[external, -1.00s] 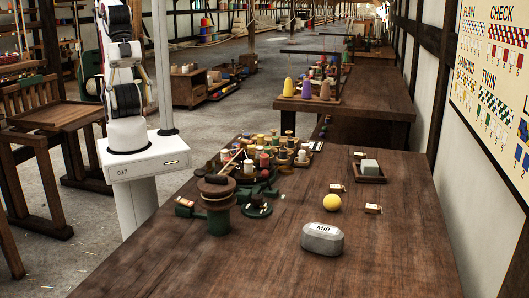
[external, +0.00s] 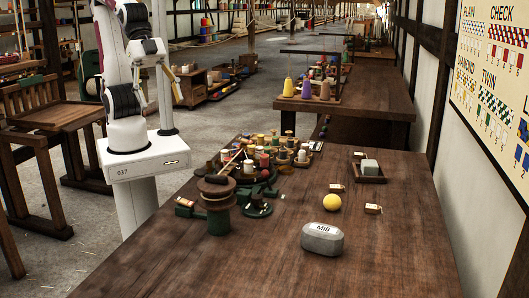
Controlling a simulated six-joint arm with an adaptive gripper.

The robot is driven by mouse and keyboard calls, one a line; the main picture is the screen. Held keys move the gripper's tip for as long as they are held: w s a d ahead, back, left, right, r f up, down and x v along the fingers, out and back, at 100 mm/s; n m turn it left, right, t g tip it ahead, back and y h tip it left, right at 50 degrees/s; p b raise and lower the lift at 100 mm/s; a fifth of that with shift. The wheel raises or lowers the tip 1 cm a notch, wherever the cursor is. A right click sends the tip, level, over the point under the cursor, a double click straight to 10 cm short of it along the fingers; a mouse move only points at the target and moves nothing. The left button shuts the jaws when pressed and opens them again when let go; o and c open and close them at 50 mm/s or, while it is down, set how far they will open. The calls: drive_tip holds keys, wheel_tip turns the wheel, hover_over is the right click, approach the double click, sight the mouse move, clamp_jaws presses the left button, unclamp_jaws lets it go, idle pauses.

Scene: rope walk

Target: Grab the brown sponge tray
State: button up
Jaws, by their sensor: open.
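The brown sponge tray (external: 369,179) is a small dark square tray on the right part of the wooden table. A grey-green sponge block (external: 370,166) sits in it. My gripper (external: 165,85) is up at the left, above and beyond the table's left edge, far from the tray. It is open, and nothing shows between its fingers.
A green and brown spool stand (external: 217,205) and a crowd of bobbins (external: 270,155) fill the table's left side. The front right is clear.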

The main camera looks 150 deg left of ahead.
drive_tip(key=w+a+f+n+t+y, duration=0.1)
drive_tip(key=w+a+f+n, duration=0.1)
drive_tip(key=w+a, duration=0.55)
drive_tip(key=w+a+f+n+y, duration=0.15)
drive_tip(key=w+a, duration=0.25)
drive_tip(key=a, duration=0.7)
drive_tip(key=w+a+f+n+t+y, duration=0.1)
drive_tip(key=w+a+f+y, duration=0.15)
drive_tip(key=w+a, duration=0.55)
drive_tip(key=n+g+y, duration=0.1)
drive_tip(key=n+y, duration=0.4)
approach(362, 162)
drive_tip(key=shift+w+a+f, duration=0.15)
drive_tip(key=shift+w+a, duration=0.2)
drive_tip(key=shift+w, duration=0.15)
drive_tip(key=shift+w+a+f, duration=0.15)
drive_tip(key=shift+w+a, duration=0.15)
drive_tip(key=shift+w, duration=0.2)
drive_tip(key=shift+w+a, duration=0.1)
drive_tip(key=shift+x, duration=1.1)
drive_tip(key=shift+a, duration=0.1)
